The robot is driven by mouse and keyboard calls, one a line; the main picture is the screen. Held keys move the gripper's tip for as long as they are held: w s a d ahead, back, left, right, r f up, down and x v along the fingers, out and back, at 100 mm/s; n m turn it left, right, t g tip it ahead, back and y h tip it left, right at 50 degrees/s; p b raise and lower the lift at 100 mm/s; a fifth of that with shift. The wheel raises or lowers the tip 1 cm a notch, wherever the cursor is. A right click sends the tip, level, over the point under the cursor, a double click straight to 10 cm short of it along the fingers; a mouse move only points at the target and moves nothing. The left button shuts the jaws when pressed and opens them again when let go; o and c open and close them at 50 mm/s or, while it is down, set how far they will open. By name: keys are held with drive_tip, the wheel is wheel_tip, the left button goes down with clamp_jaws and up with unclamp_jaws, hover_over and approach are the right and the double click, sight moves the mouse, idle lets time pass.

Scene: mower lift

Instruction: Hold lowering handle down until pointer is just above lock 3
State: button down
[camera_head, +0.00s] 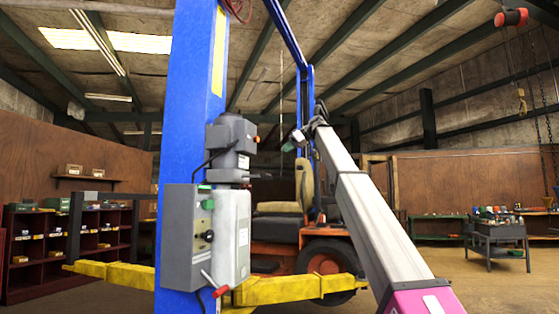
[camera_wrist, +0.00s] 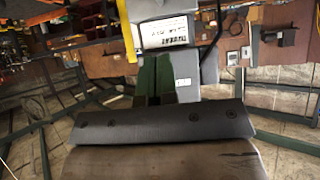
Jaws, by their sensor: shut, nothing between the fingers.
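The grey control box (camera_head: 207,235) is fixed to the blue lift post (camera_head: 192,100). A lever with a red end (camera_head: 217,290) sticks out at the bottom of the box and looks like the lowering handle. My gripper (camera_head: 291,141) is at the far end of my raised arm, up and to the right of the box, apart from the lever. In the wrist view its dark green fingers (camera_wrist: 160,80) are together, with nothing between them. A yellow strip (camera_head: 218,50) runs up the post. I cannot make out the pointer or lock 3.
Yellow lift arms (camera_head: 290,289) reach out low from the post on both sides. An orange forklift (camera_head: 320,258) with a tan seat stands behind. Shelves (camera_head: 65,245) stand at the left and a dark workbench (camera_head: 498,236) at the right. Open floor lies at the right.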

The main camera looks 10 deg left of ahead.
drive_tip(key=d+f+x, duration=0.1)
drive_tip(key=f+x, duration=0.1)
drive_tip(key=x, duration=1)
drive_tip(key=shift+d+f, duration=0.15)
drive_tip(key=shift+d, duration=0.15)
